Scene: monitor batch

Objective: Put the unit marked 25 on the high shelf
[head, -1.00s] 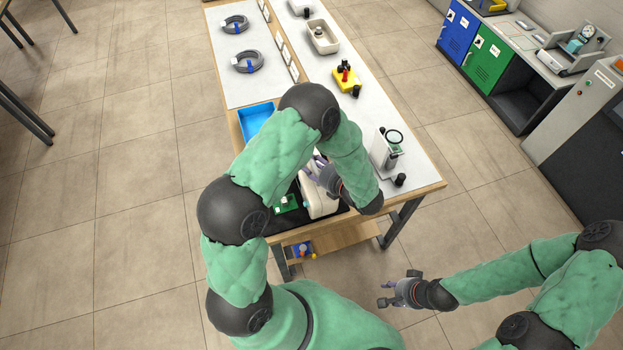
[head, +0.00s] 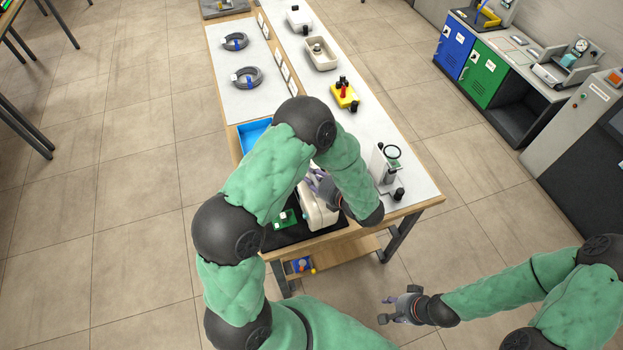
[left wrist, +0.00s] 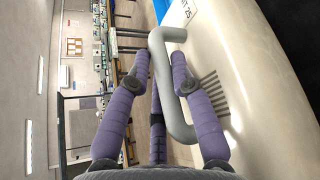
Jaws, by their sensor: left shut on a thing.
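The unit marked 25 is a cream, box-like case (head: 318,212) at the near end of the bench, on or just above a black mat (head: 290,237). In the left wrist view the case (left wrist: 265,85) fills the right side, with part of a label ending in 25 (left wrist: 178,14) and a grey handle (left wrist: 175,95). My left gripper (left wrist: 165,60) is shut on this handle; in the head view my arm partly hides it. A long pale shelf (head: 362,135) along the bench's right side appears raised. My right gripper (head: 386,309) is open and empty, away from the bench.
A green board (head: 285,219) lies beside the unit, and a blue tray (head: 253,134) sits behind it. On the pale shelf stand a magnifier stand (head: 385,165), a yellow device (head: 344,95) and a cream tray (head: 320,56). Grey cable coils (head: 246,78) lie to the left.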

